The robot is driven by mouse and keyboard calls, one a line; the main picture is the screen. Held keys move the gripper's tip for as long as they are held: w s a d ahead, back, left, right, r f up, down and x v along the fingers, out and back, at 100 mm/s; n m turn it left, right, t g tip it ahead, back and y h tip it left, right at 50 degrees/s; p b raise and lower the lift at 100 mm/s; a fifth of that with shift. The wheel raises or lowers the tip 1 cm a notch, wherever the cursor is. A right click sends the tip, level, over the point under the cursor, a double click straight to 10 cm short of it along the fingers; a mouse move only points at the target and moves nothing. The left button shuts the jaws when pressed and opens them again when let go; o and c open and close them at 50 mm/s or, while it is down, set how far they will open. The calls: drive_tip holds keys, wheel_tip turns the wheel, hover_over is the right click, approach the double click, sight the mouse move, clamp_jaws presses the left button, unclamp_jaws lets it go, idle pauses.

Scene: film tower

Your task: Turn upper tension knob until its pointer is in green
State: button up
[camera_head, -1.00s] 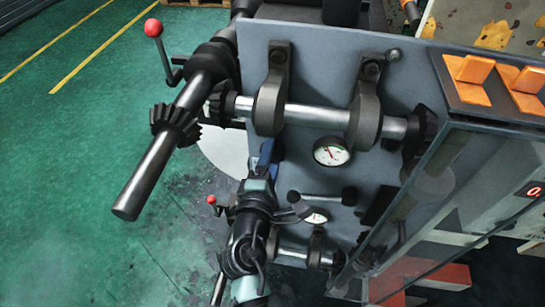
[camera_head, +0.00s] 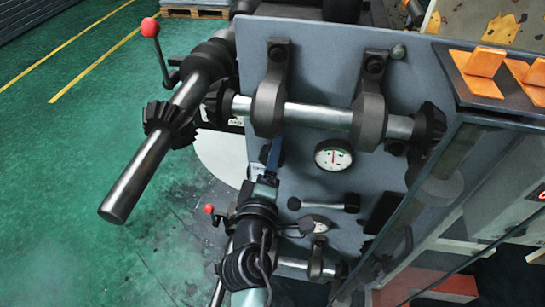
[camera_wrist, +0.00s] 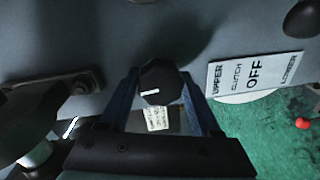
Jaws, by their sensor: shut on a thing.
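The black tension knob (camera_wrist: 160,82) sits on the grey panel in the wrist view, with a short white line on its face. My gripper (camera_wrist: 160,88) has its two blue fingers on either side of the knob and is shut on it. A small white label (camera_wrist: 157,119) lies just below the knob. In the head view my gripper (camera_head: 273,156) reaches the panel left of the upper round white gauge (camera_head: 333,156); the knob is hidden there. The gauge shows small green and red marks; its exact reading is too small to tell.
A horizontal steel roller (camera_head: 318,116) in black brackets runs above the gauge. A left shaft (camera_head: 150,172) with a red-ball lever (camera_head: 150,27) sticks out near my arm. A lower gauge (camera_head: 315,224) is partly covered. An "OFF" clutch plate (camera_wrist: 254,74) lies right of the knob.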

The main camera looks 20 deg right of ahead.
drive_tip(key=shift+f, duration=0.3)
drive_tip(key=o, duration=1.1)
drive_tip(key=shift+o, duration=1.3)
drive_tip(key=shift+r, duration=0.15)
drive_tip(key=b+v, duration=0.1)
drive_tip(key=v, duration=1.2)
drive_tip(key=shift+b, duration=0.35)
